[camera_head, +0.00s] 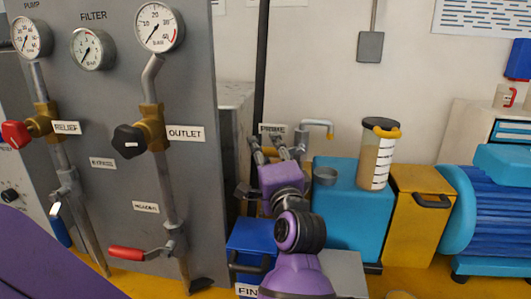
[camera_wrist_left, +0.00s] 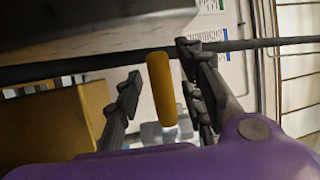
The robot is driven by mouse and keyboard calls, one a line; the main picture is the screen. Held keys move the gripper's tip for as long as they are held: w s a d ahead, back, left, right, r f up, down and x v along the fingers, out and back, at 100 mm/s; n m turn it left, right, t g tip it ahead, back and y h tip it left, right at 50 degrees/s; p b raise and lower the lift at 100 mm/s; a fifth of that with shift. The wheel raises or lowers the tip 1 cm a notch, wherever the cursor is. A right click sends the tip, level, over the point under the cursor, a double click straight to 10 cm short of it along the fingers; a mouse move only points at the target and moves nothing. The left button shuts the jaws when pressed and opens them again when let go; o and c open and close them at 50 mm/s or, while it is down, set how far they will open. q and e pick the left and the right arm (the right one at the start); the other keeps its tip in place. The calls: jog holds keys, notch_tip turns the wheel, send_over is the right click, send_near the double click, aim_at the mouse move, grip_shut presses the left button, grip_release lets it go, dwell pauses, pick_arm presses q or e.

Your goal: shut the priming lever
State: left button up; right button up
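A PRIME label (camera_head: 271,128) stands behind my left gripper in the head view. My left gripper (camera_head: 277,150) is in front of and just below it, fingers pointing away from the camera. In the left wrist view, a yellow grip (camera_wrist_left: 162,88), which looks like the priming lever's handle, lies between the two fingers of my left gripper (camera_wrist_left: 160,85). The fingers are spread, with a gap visible on both sides of the grip. The lever's pivot is not clear, and my gripper hides that area in the head view. My right gripper is not in view.
A grey panel (camera_head: 180,90) with gauges and valves stands at the left. A bent grey pipe (camera_head: 318,123) is close right of my gripper. A blue tank (camera_head: 345,200) carries a clear jug (camera_head: 376,160). A yellow box (camera_head: 415,215) and blue motor (camera_head: 490,215) stand further right.

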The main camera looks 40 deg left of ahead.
pick_arm(q)
jog(key=shift+d, duration=0.1)
jog(key=v, duration=0.7)
jog(key=shift+s+d, duration=0.15)
dwell(0.5)
